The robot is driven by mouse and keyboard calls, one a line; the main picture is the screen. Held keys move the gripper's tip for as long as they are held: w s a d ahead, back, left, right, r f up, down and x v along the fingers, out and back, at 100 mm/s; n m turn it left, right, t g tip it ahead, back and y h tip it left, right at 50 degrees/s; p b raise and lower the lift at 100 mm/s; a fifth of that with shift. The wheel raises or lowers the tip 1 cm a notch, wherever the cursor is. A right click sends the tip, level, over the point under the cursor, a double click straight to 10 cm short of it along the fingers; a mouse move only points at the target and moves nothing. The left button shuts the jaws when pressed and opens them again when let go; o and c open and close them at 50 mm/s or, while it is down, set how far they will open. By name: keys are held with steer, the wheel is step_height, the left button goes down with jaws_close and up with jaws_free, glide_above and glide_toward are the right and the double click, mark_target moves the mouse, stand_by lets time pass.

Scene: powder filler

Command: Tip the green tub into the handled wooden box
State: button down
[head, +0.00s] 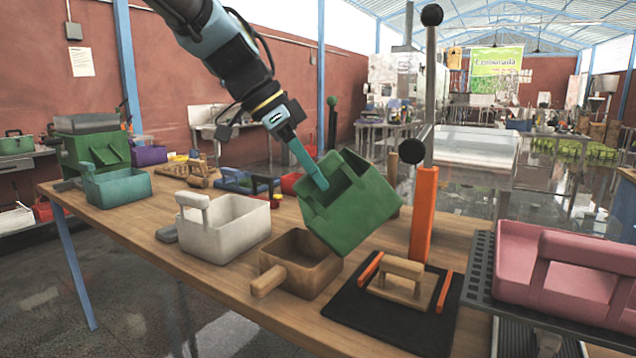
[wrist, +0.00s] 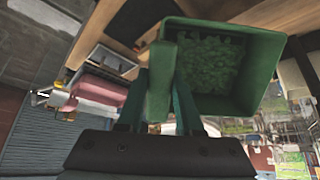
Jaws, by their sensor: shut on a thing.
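The green tub (head: 352,212) is held tilted in the air, just above and behind the right side of the handled wooden box (head: 318,283). My gripper (head: 316,178) is shut on the tub's upper left part. In the wrist view the tub (wrist: 262,95) shows its open mouth, with green lumpy contents inside, and my gripper's fingers (wrist: 160,95) lie on either side of its wall or handle. The wooden box stands upright on the table, its handle pointing to the front left. The tub hides part of its back rim, and no contents can be made out in it.
A white handled tub (head: 232,232) stands left of the box, a teal one (head: 118,190) further left. A black mat with a wooden handled block (head: 398,280) and an orange post (head: 423,215) are on the right. A pink tub (head: 560,270) sits on a rack.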

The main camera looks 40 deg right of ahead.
steer(key=shift+w+a+f+g+h+b, duration=0.4)
steer(key=shift+a+h+b, duration=0.15)
steer(key=shift+b, duration=1.05)
steer(key=shift+w+a+f+g+h+b, duration=0.4)
steer(key=shift+h+b, duration=0.25)
steer(key=shift+b, duration=0.9)
steer(key=w+a+f+g+h+b, duration=0.2)
steer(key=a+f+g+h+b, duration=0.3)
steer(key=b, duration=1.4)
steer(key=shift+d+r+t+y+p, duration=0.1)
steer(key=shift+d+r+t+p, duration=0.35)
steer(key=shift+r, duration=0.85)
steer(key=shift+r+t+y+p, duration=0.1)
steer(key=shift+r+t+p, duration=0.1)
steer(key=shift+r+p, duration=0.9)
steer(key=shift+d+r+t+y+p, duration=0.1)
steer(key=shift+d+r+t+p, duration=0.2)
steer(key=shift+r, duration=1.25)
